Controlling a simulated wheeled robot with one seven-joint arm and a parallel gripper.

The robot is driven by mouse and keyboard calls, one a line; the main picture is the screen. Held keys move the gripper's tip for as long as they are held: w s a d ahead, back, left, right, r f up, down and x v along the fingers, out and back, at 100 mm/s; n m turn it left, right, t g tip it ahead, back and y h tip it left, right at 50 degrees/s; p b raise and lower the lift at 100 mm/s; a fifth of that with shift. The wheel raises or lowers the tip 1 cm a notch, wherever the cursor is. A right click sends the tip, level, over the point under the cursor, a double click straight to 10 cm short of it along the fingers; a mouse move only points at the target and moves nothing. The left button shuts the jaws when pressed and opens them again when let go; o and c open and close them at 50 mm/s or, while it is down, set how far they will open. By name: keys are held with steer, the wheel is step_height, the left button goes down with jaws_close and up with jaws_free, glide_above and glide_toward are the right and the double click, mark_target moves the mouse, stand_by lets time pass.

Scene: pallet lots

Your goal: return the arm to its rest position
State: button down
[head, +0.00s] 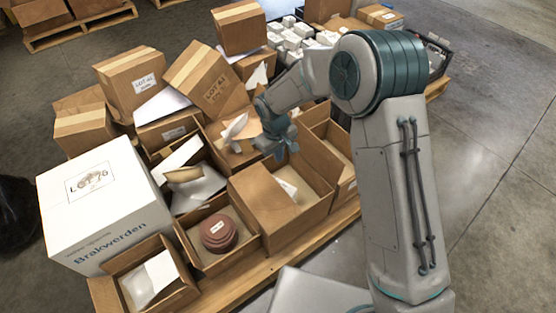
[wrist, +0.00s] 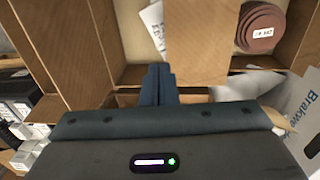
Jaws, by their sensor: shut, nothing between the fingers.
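My arm reaches out over the loaded pallet in the head view. My gripper (head: 279,150) hangs over the open cardboard boxes near the middle of the pallet, pointing down. In the wrist view my gripper (wrist: 158,72) shows its two dark blue fingers pressed together, with nothing between them. Below the fingers is an open cardboard box (head: 268,212) with a white labelled item (head: 287,188) inside. The exact gap between the fingertips and the box walls is hard to judge.
A stack of reddish-brown round pieces (head: 217,234) sits in a neighbouring box. A white box (head: 105,205) marked LOT 76 stands at the left. Taller closed cartons (head: 131,82) are piled behind. Small white boxes (head: 297,36) lie at the back. The concrete floor at the right is clear.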

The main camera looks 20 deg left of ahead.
steer(key=s+d+r+m+p, duration=0.1)
steer(key=d+r+m+p, duration=0.1)
steer(key=d+r+p, duration=0.6)
steer(key=s+d+r+m+t+p, duration=0.1)
steer(key=d+r, duration=0.4)
steer(key=r, duration=0.8)
steer(key=s+d+r+m+p, duration=0.1)
steer(key=d+r+m+p, duration=0.1)
steer(key=d+r+p, duration=0.6)
steer(key=s+d+r+m+p, duration=0.2)
steer(key=s+d+r+p, duration=0.1)
steer(key=r, duration=0.4)
steer(key=s+d+r+m+p, duration=0.2)
steer(key=s+d+r+p, duration=0.2)
steer(key=s+r, duration=0.3)
steer(key=s+d+r+m+t+p, duration=0.1)
steer(key=s+d+r+m+p, duration=0.1)
steer(key=s+d+r, duration=0.3)
step_height(320, 180, up, 2)
steer(key=shift+r+y+p, duration=0.2)
steer(key=shift+y+p, duration=0.1)
steer(key=shift+p, duration=0.45)
steer(key=shift+s, duration=0.1)
